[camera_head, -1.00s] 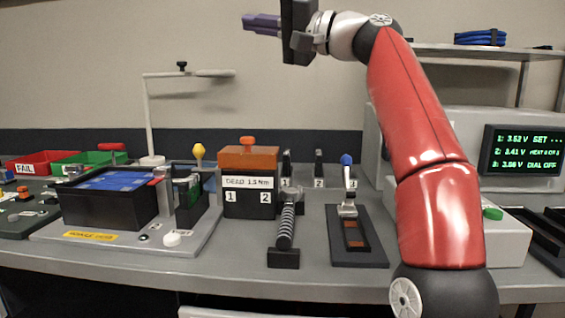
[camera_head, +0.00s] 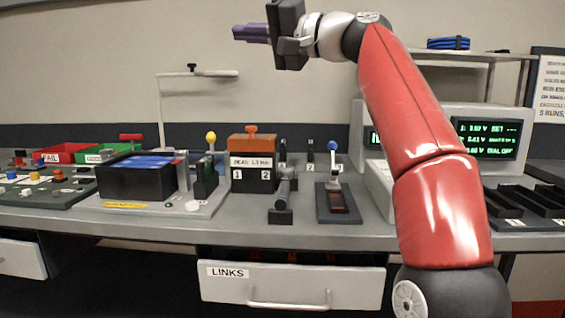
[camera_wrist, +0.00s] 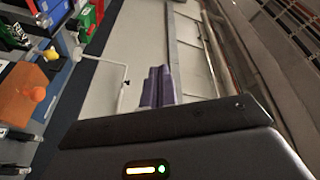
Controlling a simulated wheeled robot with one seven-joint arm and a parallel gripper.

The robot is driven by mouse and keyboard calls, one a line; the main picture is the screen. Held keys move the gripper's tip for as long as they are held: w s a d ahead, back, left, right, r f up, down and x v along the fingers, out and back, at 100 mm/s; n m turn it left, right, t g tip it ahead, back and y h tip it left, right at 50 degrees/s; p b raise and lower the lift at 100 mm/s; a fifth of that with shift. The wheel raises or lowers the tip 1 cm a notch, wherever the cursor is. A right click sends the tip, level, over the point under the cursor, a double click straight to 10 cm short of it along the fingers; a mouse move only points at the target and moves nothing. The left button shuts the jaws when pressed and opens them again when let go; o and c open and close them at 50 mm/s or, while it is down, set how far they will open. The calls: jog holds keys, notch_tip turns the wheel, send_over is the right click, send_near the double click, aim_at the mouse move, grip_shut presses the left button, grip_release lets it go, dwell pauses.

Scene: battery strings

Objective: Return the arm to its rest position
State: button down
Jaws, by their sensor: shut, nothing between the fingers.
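My gripper (camera_head: 240,33) is raised high at the upper middle of the head view, well above the bench and in front of the wall. Its purple fingers point left and are shut together with nothing between them. The fingers also show in the wrist view (camera_wrist: 158,86), closed side by side. My red arm rises from the lower right, bends at the top and reaches left. It hides part of the grey display unit (camera_head: 487,138) behind it.
The bench (camera_head: 240,232) holds a black battery box (camera_head: 135,182), an orange-topped box (camera_head: 252,142), a blue-knobbed lever fixture (camera_head: 337,200) and red and green bins (camera_head: 68,150). A thin white stand (camera_head: 200,74) rises behind. The LINKS drawer (camera_head: 290,287) is below. Air around my gripper is clear.

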jog(key=s+d+f+m+t+h, duration=0.15)
jog(key=f+h, duration=0.25)
jog(key=f, duration=0.5)
jog(key=s+d+f+m+h, duration=0.1)
jog(key=s+f+h, duration=0.3)
jog(key=f, duration=0.5)
jog(key=s+d+f+g+h, duration=0.1)
jog(key=s+d+f+h, duration=0.2)
jog(key=s+d+f, duration=0.3)
jog(key=s+d+f+g+h, duration=0.1)
jog(key=s+d+f+h, duration=0.2)
jog(key=f, duration=1.3)
jog(key=s+d+f+g+h, duration=0.1)
jog(key=s+d+f+h, duration=0.2)
jog(key=s+d+f, duration=0.7)
jog(key=s+f+n, duration=0.1)
jog(key=s, duration=0.1)
jog(key=shift+s+f+g+h, duration=0.25)
jog(key=shift+s+g+h, duration=0.05)
jog(key=shift+s+g, duration=0.1)
